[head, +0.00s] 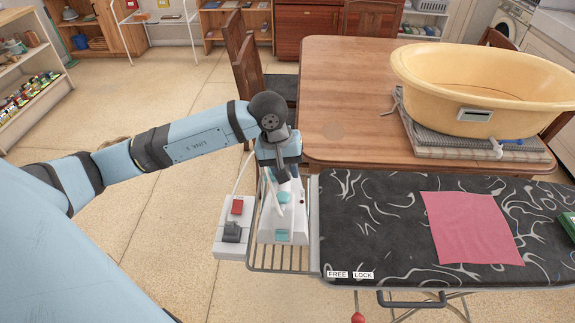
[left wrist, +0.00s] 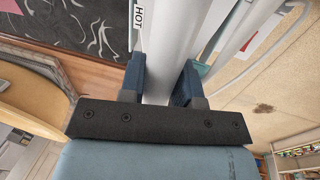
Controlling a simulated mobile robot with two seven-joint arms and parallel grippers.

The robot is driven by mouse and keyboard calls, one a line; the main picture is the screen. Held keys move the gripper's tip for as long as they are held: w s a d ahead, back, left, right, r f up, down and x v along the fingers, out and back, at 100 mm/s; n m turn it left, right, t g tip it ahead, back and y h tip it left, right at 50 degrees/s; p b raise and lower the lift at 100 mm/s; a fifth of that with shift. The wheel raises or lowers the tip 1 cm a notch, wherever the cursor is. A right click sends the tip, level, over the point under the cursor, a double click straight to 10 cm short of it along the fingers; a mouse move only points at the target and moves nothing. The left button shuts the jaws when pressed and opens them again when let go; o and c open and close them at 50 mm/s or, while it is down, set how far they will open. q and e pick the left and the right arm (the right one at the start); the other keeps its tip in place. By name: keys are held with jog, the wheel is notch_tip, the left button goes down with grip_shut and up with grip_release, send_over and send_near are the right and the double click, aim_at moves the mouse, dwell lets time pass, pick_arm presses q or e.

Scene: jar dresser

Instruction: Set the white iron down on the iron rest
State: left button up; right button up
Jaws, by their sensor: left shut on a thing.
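The white iron (head: 284,232), with teal parts, is over the wire iron rest (head: 311,256) at the left end of the ironing board. My left gripper (head: 283,170) is above the iron and shut on its handle. In the left wrist view the two fingers (left wrist: 160,82) are on either side of the pale handle (left wrist: 179,38). The iron hides much of the rest. I cannot tell whether its underside touches the wires. My right gripper is not in view.
A socket block (head: 235,232) with a red switch sits left of the rest. The dark patterned ironing board (head: 375,230) carries a pink cloth (head: 471,228). A wooden table (head: 350,75) behind bears a yellow tub (head: 480,95). A chair (head: 250,75) stands behind my left arm.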

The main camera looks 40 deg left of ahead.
pick_arm(q)
jog(key=shift+s+a+b+x, duration=0.15)
jog(key=shift+b+x, duration=0.25)
jog(key=shift+x, duration=0.7)
jog(key=shift+s+a+b+x, duration=0.15)
jog(key=shift+b+x, duration=0.25)
jog(key=shift+x, duration=0.65)
jog(key=shift+s+a+b+x, duration=0.1)
jog(key=shift+a+b+x, duration=0.25)
jog(key=shift+x, duration=0.75)
jog(key=shift+w+d+f, duration=0.1)
jog(key=shift+w+f, duration=0.05)
jog(key=shift+f, duration=0.3)
jog(key=shift+f+b, duration=0.65)
jog(key=shift+b, duration=0.2)
jog(key=o, duration=1)
jog(key=shift+f, duration=0.1)
